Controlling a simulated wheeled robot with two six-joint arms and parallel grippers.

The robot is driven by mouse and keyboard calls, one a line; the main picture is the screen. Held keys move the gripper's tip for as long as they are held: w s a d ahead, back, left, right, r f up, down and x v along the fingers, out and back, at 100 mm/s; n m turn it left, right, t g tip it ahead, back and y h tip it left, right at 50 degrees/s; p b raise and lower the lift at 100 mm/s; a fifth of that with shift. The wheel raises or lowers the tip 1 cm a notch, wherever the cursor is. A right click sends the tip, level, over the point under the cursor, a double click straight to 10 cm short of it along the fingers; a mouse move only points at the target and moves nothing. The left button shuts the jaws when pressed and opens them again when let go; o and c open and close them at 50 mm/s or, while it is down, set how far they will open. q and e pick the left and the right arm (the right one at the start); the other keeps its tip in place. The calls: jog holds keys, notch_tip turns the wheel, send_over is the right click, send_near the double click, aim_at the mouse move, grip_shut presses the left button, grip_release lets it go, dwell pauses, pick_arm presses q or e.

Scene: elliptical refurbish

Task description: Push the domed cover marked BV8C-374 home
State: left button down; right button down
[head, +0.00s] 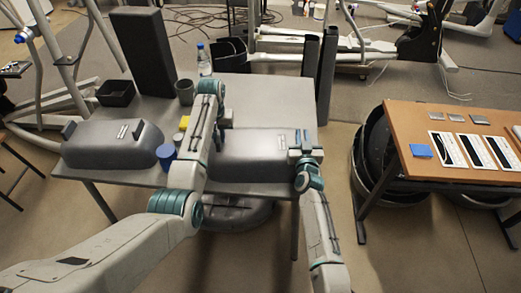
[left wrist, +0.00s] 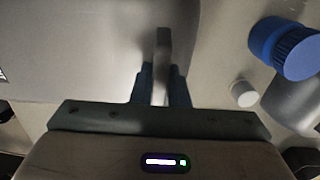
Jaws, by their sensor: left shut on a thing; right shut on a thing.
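A grey domed cover (head: 250,158) lies on the table between my two grippers; a small label shows on its top, too small to read. A second grey domed cover (head: 105,152) with a small label lies further left. My left gripper (head: 218,140) is at the left end of the right-hand cover. In the left wrist view its fingers (left wrist: 161,78) are shut on a grey upright tab (left wrist: 162,42) of the cover. My right gripper (head: 301,146) is shut at the cover's right end; what it grips there is hidden. The cover's underside is hidden.
The grey table (head: 265,92) also bears a tall dark box (head: 143,50), a black tray (head: 116,92), a grey cup (head: 185,91), a bottle (head: 204,60) and a blue-capped item (head: 166,155) near my left gripper. A wooden table (head: 455,125) stands right.

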pick_arm(q)
jog(key=shift+r, duration=0.15)
pick_arm(e)
jog(key=shift+r, duration=0.15)
